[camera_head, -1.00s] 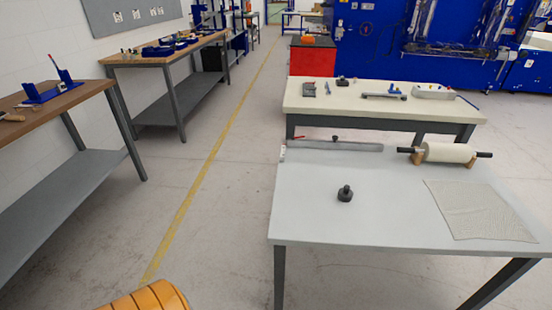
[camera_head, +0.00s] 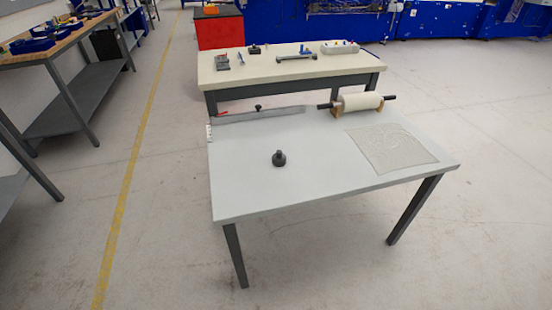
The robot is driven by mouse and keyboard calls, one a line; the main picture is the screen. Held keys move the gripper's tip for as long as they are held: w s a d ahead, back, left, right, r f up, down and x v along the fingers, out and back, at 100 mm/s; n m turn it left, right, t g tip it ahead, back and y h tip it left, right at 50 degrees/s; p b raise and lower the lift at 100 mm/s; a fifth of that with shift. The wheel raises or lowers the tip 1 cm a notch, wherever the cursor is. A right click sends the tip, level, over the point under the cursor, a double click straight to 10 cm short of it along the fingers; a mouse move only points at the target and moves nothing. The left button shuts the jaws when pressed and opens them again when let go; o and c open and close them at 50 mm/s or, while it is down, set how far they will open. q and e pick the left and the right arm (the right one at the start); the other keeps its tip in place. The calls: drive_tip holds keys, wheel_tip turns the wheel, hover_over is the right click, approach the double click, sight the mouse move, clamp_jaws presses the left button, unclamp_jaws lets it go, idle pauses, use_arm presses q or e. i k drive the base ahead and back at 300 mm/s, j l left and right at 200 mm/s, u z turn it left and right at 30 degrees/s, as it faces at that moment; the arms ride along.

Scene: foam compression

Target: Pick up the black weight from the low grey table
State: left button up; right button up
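The black weight (camera_head: 279,159) stands upright on the low grey table (camera_head: 265,189), left of the table's middle and clear of other things. It has a round base with a narrower knob on top. Neither of my grippers shows in the head view.
On the grey table are a grey bar (camera_head: 262,115) at the back left, a white roller with black handles (camera_head: 360,103) at the back right, and a thin patterned sheet (camera_head: 391,148) at the right. A cream table (camera_head: 290,67) stands close behind. The floor in front is clear.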

sight(278, 160)
drive_tip(key=i+j+z, duration=0.6)
drive_tip(key=i, duration=0.2)
